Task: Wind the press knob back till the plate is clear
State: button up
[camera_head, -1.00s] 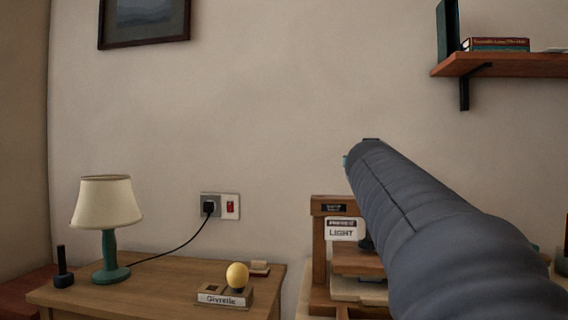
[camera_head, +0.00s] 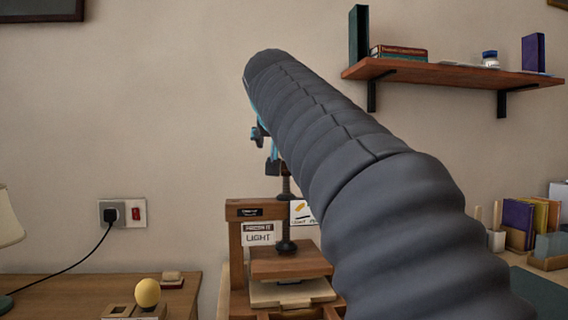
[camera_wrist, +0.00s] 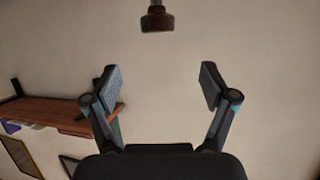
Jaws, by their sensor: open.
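The wooden press (camera_head: 240,275) stands at lower centre in the head view. Its dark upright screw (camera_head: 286,186) runs down to a round foot on the brown pressing block (camera_head: 290,262). A pale board (camera_head: 268,296) lies below the block; I cannot tell whether they touch. In the wrist view the reddish-brown press knob (camera_wrist: 157,21) shows at the top centre on a grey stem, apart from my fingers. My gripper (camera_wrist: 160,80) is open and empty, with the knob beyond its fingertips. In the head view my arm mostly hides the gripper and covers the press's right side.
A wall shelf (camera_head: 440,77) with books is at upper right. A desk (camera_head: 60,300) with a yellow ball (camera_head: 147,293) is at lower left. Book holders (camera_head: 545,262) stand at right. The wall around the gripper is clear.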

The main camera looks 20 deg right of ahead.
aim_at(286, 168)
jog(key=x, duration=0.7)
jog(key=p+x, duration=0.1)
jog(key=x, duration=0.6)
jog(key=shift+s+d+f, duration=0.1)
jog(key=shift+s+f, duration=0.1)
jog(key=shift+f, duration=0.05)
jog(key=c, duration=1.2)
